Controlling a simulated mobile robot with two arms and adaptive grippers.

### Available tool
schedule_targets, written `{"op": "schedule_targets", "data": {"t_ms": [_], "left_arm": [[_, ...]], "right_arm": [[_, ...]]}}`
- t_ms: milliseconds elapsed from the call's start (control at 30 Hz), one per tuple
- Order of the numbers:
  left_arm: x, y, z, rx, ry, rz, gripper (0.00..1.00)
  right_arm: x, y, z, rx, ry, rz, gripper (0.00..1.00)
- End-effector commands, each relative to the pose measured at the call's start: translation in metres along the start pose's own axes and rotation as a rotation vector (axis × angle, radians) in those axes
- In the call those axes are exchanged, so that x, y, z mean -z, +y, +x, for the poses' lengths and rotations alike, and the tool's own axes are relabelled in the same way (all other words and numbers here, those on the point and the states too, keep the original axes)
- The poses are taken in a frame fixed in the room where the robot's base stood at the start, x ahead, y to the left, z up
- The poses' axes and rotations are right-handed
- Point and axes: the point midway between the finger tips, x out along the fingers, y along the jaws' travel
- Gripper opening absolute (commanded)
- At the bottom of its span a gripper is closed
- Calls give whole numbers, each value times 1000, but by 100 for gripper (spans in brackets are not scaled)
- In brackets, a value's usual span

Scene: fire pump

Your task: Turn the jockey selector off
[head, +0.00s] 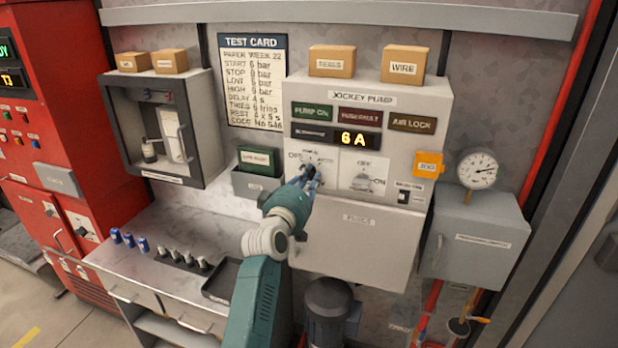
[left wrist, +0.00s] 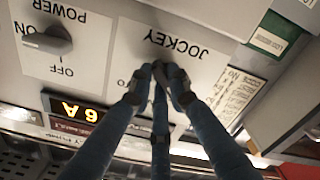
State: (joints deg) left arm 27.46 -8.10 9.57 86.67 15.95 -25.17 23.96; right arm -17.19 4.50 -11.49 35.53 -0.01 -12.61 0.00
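The jockey selector (head: 311,170) is a dark knob on a white plate, left of the power selector on the grey jockey pump panel (head: 420,120). My left gripper (head: 308,178) is at this knob, with its blue fingers drawn together around it. In the left wrist view, which is upside down, the fingertips (left wrist: 160,72) meet below the word JOCKEY and hide most of the knob, so its pointing direction cannot be read. The power selector (left wrist: 47,40) stands clear to the side and also shows in the head view (head: 362,182). My right gripper is not in view.
A display (head: 352,138) above the selectors reads 6 A. A yellow box (head: 429,164) sits on the panel's right side. A green-labelled box (head: 259,161) is close on the left. A pressure gauge (head: 477,169) stands at the right. Below is a counter (head: 190,225) with small parts.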

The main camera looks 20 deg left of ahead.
Motion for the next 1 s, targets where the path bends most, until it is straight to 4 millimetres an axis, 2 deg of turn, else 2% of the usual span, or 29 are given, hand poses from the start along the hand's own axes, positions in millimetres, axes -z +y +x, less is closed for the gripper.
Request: {"op": "schedule_targets", "data": {"t_ms": [33, 100, 400, 533, 667, 1000], "left_arm": [[-2, -2, 0, 3, -4, 0, 25], [-2, -1, 0, 2, -4, 0, 36], [-1, -1, -1, 1, -1, 1, 36], [-1, -1, -9, 1, -1, 1, 36], [-1, -1, -29, 2, -1, 1, 36], [-1, -1, -96, 2, -2, 1, 36]], "right_arm": [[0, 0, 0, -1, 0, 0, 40], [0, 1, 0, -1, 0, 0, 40], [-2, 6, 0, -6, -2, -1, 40], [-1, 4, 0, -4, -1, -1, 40], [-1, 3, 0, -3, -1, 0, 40], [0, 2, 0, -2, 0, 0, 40]]}}
